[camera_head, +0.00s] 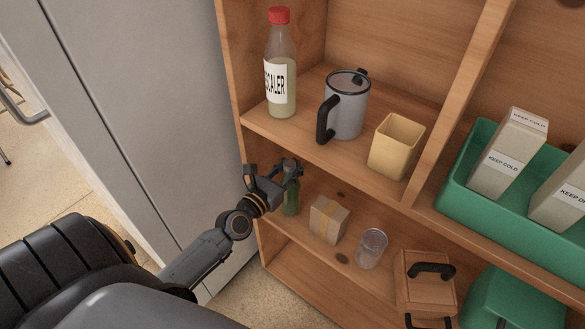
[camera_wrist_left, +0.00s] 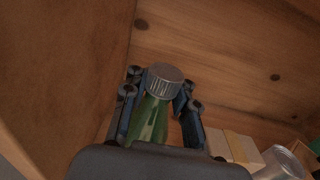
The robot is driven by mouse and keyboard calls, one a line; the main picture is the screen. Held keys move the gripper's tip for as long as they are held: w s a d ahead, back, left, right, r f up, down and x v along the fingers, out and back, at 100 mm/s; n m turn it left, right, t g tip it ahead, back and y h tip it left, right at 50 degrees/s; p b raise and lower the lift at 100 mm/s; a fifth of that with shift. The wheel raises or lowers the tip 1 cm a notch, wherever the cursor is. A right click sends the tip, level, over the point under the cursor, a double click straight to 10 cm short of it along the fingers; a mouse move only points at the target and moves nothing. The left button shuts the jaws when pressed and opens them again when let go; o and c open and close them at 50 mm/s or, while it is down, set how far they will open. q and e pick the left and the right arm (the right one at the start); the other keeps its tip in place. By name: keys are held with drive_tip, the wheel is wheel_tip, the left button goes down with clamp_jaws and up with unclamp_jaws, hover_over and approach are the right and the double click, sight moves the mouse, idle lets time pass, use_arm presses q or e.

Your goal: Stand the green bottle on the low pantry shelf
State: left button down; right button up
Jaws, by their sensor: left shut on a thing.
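The green bottle (camera_head: 291,198) is upright at the left end of the low pantry shelf (camera_head: 298,243) in the head view. My left gripper (camera_head: 289,172) is shut on its upper part and hides its top. In the left wrist view the bottle's grey ridged cap (camera_wrist_left: 165,80) and green neck (camera_wrist_left: 150,120) show between the fingers of my left gripper (camera_wrist_left: 160,105). I cannot tell whether the bottle's base touches the shelf. My right gripper is not in view.
A small cardboard box (camera_head: 328,220) and a clear glass (camera_head: 372,248) stand right of the bottle, then a wooden crate (camera_head: 426,287). Above are a red-capped bottle (camera_head: 281,70), a grey mug (camera_head: 347,105), a yellow cup (camera_head: 396,146) and a green bin (camera_head: 462,197) of cartons.

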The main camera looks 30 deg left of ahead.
use_arm(q)
drive_tip(key=shift+f, duration=0.1)
drive_tip(key=c, duration=1.6)
unclamp_jaws()
drive_tip(key=o, duration=0.5)
drive_tip(key=shift+o, duration=0.2)
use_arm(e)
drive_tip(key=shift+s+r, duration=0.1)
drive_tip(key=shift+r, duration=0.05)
